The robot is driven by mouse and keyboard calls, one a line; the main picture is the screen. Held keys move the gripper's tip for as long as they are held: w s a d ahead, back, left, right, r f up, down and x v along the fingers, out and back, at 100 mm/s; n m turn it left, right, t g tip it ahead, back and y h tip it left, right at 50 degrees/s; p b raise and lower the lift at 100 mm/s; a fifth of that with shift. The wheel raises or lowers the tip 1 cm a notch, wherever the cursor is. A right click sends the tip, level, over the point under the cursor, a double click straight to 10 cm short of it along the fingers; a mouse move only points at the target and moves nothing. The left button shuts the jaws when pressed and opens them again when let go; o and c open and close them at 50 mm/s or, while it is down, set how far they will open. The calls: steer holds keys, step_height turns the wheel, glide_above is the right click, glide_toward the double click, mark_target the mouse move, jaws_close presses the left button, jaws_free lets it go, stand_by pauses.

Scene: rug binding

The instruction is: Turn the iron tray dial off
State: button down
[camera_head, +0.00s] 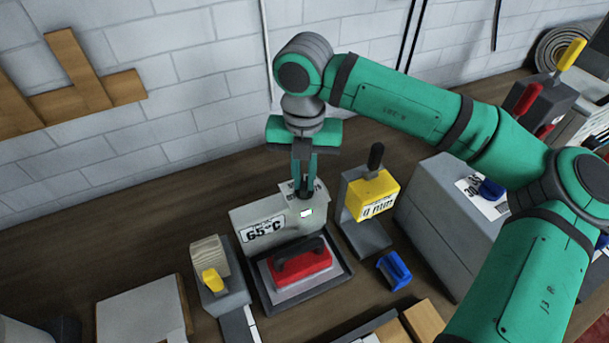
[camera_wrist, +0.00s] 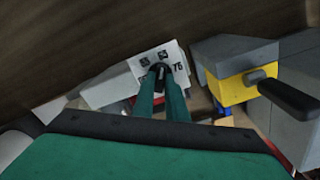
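The iron tray (camera_head: 285,298) stands on the bench, with a grey control box (camera_head: 240,220) labelled 65°C at its back. A red iron with a dark handle (camera_head: 303,270) rests on the tray. The dial (camera_wrist: 160,68) is a small dark knob on a white marked plate on top of the box; the plate shows in the wrist view (camera_wrist: 143,62). My gripper (camera_head: 305,188) points down over the box, and it also shows in the wrist view (camera_wrist: 160,74). Its two green fingers are close together with the dial between their tips. The dial's pointer is hidden.
A yellow-headed device (camera_head: 372,192) with a black lever stands close right of the box. A blue block (camera_head: 393,271) lies before it. A large grey machine (camera_head: 440,225) is further right. A small stand with a yellow part (camera_head: 212,281) is left of the tray. The back-left bench is clear.

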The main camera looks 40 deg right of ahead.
stand_by(0.3)
steer(key=n, duration=0.5)
steer(key=shift+n, duration=0.4)
steer(key=n, duration=0.6)
steer(key=shift+r, duration=0.1)
steer(key=n, duration=0.6)
steer(key=shift+w+n, duration=0.2)
steer(key=shift+n, duration=0.2)
steer(key=shift+s+d+n, duration=0.1)
steer(key=shift+n, duration=0.7)
steer(key=n, duration=0.2)
steer(key=shift+n, duration=0.8)
steer(key=shift+s, duration=0.1)
steer(key=c, duration=1.8)
jaws_free()
